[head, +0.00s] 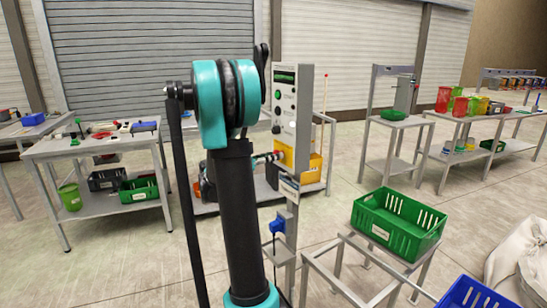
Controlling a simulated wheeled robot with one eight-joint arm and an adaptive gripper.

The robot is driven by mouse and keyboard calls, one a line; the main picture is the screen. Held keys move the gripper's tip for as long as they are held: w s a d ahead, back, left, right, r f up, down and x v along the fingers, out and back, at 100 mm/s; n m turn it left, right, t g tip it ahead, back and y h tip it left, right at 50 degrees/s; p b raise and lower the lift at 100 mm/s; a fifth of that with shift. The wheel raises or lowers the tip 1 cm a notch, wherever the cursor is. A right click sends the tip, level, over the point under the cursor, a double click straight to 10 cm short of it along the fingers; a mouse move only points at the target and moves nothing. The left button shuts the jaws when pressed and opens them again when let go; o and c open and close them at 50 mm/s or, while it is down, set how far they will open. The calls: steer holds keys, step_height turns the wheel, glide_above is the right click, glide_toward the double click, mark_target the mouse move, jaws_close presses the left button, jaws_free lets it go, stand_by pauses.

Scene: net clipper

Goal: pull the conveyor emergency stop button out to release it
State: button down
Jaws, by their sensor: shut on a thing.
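The grey control panel (305,105) stands upright on a post just right of my arm. A yellow emergency stop housing (285,154) sits low on its front face. My gripper (272,157) reaches the housing from the left, and its fingertips are shut on the red emergency stop button at the housing's front. The button is mostly hidden by the fingers, so how far out it stands cannot be told. Most of the gripper's body is hidden behind my arm.
A green crate (398,222) rests on a grey metal frame at right, with a blue crate (472,295) in front. A workbench (90,150) with tools stands at left. A blue plug (277,226) and cable hang on the post. Open floor lies at left.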

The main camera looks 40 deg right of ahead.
steer(key=shift+a, duration=0.45)
steer(key=c, duration=1)
jaws_free()
steer(key=shift+a, duration=0.15)
steer(key=a, duration=1.2)
steer(key=shift+f, duration=0.1)
